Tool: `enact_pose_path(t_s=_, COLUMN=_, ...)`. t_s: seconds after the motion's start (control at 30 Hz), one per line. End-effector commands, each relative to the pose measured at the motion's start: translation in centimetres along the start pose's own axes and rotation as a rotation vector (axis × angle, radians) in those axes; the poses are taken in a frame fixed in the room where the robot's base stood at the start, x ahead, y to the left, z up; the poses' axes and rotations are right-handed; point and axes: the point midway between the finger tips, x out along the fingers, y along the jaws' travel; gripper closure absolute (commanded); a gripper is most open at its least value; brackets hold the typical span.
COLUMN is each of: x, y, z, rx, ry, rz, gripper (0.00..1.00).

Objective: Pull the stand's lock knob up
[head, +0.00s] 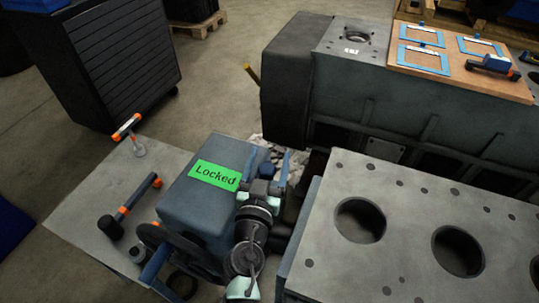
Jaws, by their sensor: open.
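The stand (198,214) is a blue-grey box-like unit with a green label (214,176) reading "Locked" on its top. My gripper (266,157) is at the right side of the stand, its two blue fingers spread apart and pointing away from me. A small dark blue rounded piece (266,170) shows between the fingers. I cannot tell whether it is the lock knob or part of my gripper. No gap or contact can be made out there. My wrist and arm hide the stand's right side.
A grey table (75,222) on the left bears a hammer (128,207) and an orange-handled T-shaped tool (131,134). A large engine block (345,180) with round bores stands close on the right. A wooden board (455,75) with blue frames lies behind. A dark cabinet (120,60) stands back left.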

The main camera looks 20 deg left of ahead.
Motion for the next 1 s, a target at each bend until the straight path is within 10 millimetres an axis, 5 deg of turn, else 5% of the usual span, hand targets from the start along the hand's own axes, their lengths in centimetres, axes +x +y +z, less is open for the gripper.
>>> enact_pose_path(t_s=0.37, x=0.57, y=0.01, z=0.00, rx=0.000, ry=0.000, rz=0.000, gripper=0.23)
enact_pose_path(t_s=0.8, x=0.54, y=0.01, z=0.01, rx=0.000, ry=0.000, rz=0.000, gripper=1.00)
enact_pose_path(t_s=1.0, x=0.53, y=0.01, z=0.01, rx=0.000, ry=0.000, rz=0.000, gripper=1.00)
